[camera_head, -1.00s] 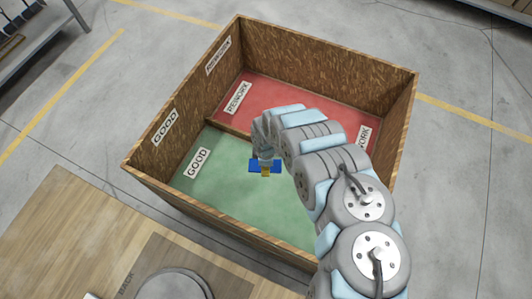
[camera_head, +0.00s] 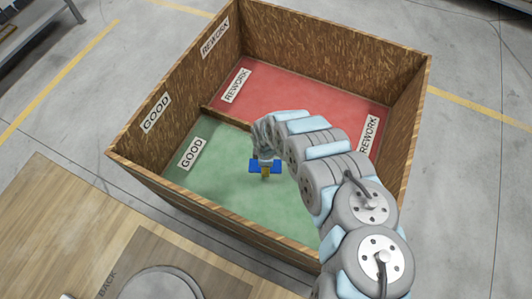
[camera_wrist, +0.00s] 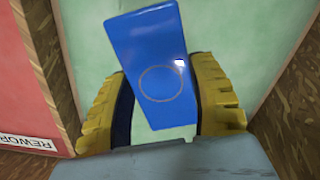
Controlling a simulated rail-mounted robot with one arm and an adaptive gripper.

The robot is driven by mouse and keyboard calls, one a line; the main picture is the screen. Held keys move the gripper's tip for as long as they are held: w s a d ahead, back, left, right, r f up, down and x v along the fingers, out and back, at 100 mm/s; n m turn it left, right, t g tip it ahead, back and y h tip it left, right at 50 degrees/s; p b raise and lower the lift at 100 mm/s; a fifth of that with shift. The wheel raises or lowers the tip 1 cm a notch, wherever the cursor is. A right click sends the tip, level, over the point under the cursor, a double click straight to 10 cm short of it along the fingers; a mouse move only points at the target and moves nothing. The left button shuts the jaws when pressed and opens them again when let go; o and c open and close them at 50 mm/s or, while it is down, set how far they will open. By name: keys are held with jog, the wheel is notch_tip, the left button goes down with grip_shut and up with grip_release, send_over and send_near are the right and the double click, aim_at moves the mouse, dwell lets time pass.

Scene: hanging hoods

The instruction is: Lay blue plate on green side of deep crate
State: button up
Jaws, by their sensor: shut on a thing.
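The blue plate (camera_head: 266,166) is a small flat rectangle, held in my gripper (camera_head: 266,172) over the green side (camera_head: 235,193) of the deep crate (camera_head: 290,35). In the wrist view the blue plate (camera_wrist: 152,65) fills the middle, between the two yellow fingers of my gripper (camera_wrist: 165,100), which are shut on it. The green floor (camera_wrist: 245,40) shows behind the plate. I cannot tell how far the plate is above that floor. My arm hides part of the crate's right side.
A low wooden divider (camera_head: 225,118) separates the green side from the red side (camera_head: 310,88). The crate has high wooden walls with GOOD (camera_head: 156,112) and REWORK labels. A wooden table (camera_head: 60,225) stands at the lower left. The green floor near the GOOD label is clear.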

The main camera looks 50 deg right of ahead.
notch_tip(320, 180, down, 7)
jog(key=b, duration=0.6)
jog(key=shift+f, duration=0.1)
jog(key=shift+a+f+b, duration=0.1)
jog(key=shift+f+b, duration=0.65)
jog(key=shift+f, duration=0.75)
jog(key=shift+s+d, duration=0.1)
jog(key=shift+d, duration=0.1)
jog(key=shift+f, duration=0.55)
jog(key=o, duration=1.3)
jog(key=shift+r, duration=0.1)
